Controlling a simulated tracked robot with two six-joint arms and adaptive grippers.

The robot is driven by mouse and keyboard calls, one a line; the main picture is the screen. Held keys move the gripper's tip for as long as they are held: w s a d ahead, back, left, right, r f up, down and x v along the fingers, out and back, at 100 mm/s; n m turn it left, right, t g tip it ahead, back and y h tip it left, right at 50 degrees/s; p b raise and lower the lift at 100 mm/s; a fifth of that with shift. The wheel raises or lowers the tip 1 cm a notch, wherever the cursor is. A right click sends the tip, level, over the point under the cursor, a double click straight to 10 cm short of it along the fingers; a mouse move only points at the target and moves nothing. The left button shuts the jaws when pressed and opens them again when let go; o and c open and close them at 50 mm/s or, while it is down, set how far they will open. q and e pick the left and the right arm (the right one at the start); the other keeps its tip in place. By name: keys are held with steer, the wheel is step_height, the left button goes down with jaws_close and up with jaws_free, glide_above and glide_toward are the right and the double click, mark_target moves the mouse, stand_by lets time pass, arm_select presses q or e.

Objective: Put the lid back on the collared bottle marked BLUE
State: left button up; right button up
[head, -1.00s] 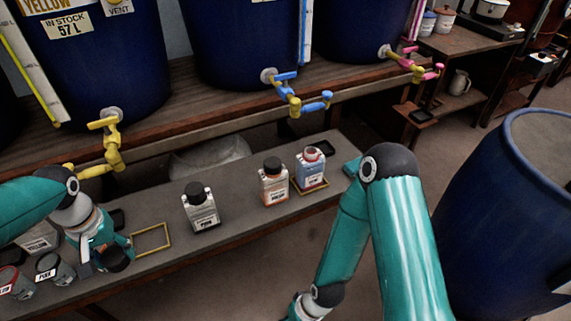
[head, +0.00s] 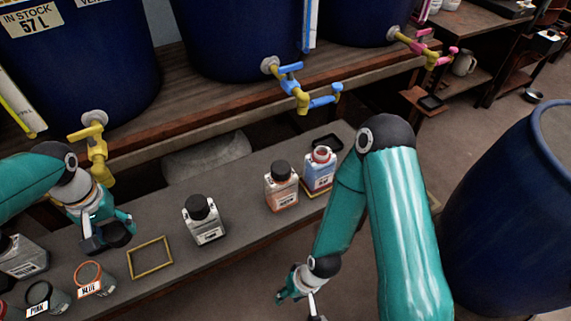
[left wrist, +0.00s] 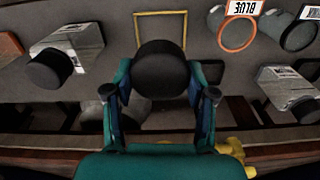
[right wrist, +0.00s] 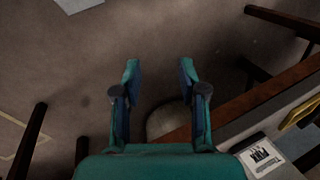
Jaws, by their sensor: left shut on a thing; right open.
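My left gripper (head: 112,228) is shut on a round black lid (head: 118,235), held above the bench's left part. The left wrist view shows the lid (left wrist: 160,68) between the fingers. A bottle with blue contents (head: 319,172) stands uncapped with a red neck towards the bench's far right end; its label is too small to read. A container marked BLUE (head: 101,283), with an open orange rim, stands at the front left. It also shows in the left wrist view (left wrist: 238,35). My right gripper (head: 300,290) is open and empty, in front of the bench; its fingers show in the right wrist view (right wrist: 160,85).
An empty yellow frame (head: 150,258) lies near my left gripper. A container marked PINK (head: 42,298) is at the front left. Taps (head: 300,90) overhang behind. A blue barrel (head: 510,215) stands right.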

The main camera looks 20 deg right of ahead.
arm_select(q)
steer(key=shift+s+a, duration=0.1)
steer(key=shift+a, duration=0.2)
arm_select(e)
steer(key=o, duration=0.4)
steer(key=shift+w+d, duration=0.1)
steer(key=shift+w, duration=0.05)
steer(key=o, duration=0.7)
steer(key=w+d+t, duration=0.1)
steer(key=w, duration=0.1)
steer(key=w+d+t+b, duration=0.1)
steer(key=w, duration=0.1)
steer(key=w+d, duration=0.1)
steer(key=w, duration=0.1)
steer(key=shift+d+r+t, duration=0.2)
steer(key=shift+r+t, duration=0.1)
steer(key=shift+t, duration=0.1)
steer(key=n+t+h+b, duration=0.3)
steer(key=t+b, duration=0.2)
steer(key=t, duration=0.5)
glide_toward(325, 174)
steer(key=w, duration=0.1)
arm_select(q)
steer(key=a+f+n, duration=0.3)
steer(key=a+f, duration=0.2)
steer(key=a, duration=0.6)
steer(key=shift+s+a+f+n, duration=0.3)
steer(key=shift+s+f, duration=0.05)
arm_select(e)
steer(key=shift+w+f, duration=0.2)
